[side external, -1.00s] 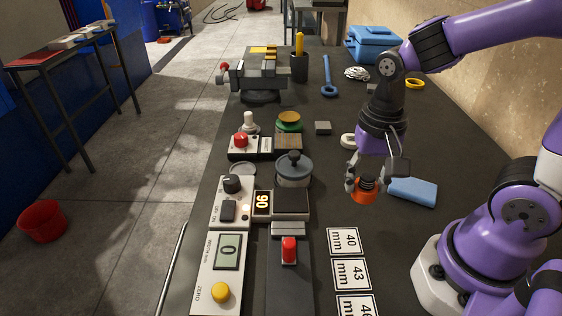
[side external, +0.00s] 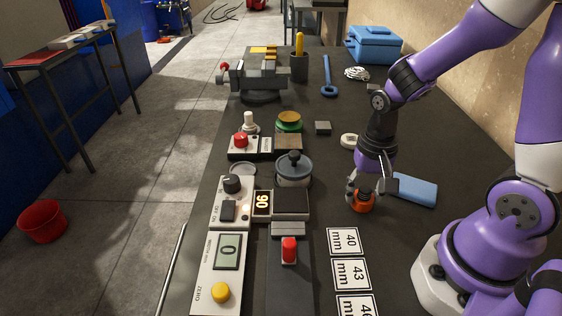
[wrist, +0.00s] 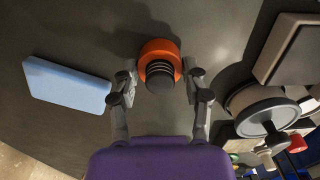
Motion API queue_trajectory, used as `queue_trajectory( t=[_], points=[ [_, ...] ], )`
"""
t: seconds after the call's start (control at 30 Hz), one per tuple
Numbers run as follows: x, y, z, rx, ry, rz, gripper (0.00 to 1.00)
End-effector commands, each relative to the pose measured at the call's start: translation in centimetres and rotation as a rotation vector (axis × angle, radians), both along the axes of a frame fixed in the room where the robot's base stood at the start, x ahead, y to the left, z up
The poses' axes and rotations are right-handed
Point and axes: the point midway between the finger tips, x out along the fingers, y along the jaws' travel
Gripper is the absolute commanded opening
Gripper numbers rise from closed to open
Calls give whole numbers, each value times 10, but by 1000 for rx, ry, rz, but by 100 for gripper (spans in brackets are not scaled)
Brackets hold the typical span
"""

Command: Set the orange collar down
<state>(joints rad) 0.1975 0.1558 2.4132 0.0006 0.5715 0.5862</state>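The orange collar (side external: 362,204), with a dark ribbed piece at its middle, is at or very near the dark bench top, right of the press units. My gripper (side external: 363,195) points down over it, one finger on each side. In the wrist view the collar (wrist: 159,48) sits between the two fingertips (wrist: 159,70), which look closed against its sides. The collar's underside is hidden, so I cannot tell whether it touches the bench.
A light blue block (side external: 416,190) lies just right of the collar. Size cards, including a "40 mm" card (side external: 343,241), lie in front. A grey lidded pot (side external: 294,169) stands to the left. A white ring (side external: 349,140) lies behind. Bare bench surrounds the collar.

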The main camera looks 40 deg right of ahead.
Motion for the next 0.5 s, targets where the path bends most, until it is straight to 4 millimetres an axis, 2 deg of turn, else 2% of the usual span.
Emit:
queue_trajectory(
  t=[0.03,0.07,0.5],
  points=[
    [0,0,0,0,0,0,77],
    [0,0,0,0,0,0,82],
    [0,0,4,-1,-4,0,82]
  ],
)
